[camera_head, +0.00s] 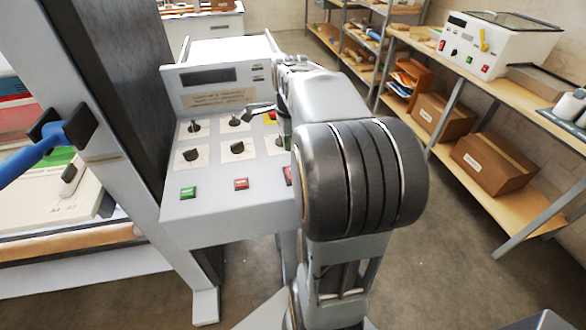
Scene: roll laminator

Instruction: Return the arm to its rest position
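My arm (360,180) fills the middle of the view, with a large dark ribbed joint nearest the camera. Its far end reaches over the right side of the laminator's control panel (214,208). My gripper (262,109) shows only in part as a small dark shape above the panel's upper right; the arm hides the rest, so I cannot tell whether it is open or holds anything. The panel carries several black knobs (238,147), a green button (188,193), a red button (241,184) and a second red button (289,175) partly behind the arm.
A dark upright post (125,90) stands left of the panel, with a blue-handled lever (40,150) beside it. A shelf unit at right holds cardboard boxes (495,163) and a white machine (500,45). Bare floor (450,250) lies between.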

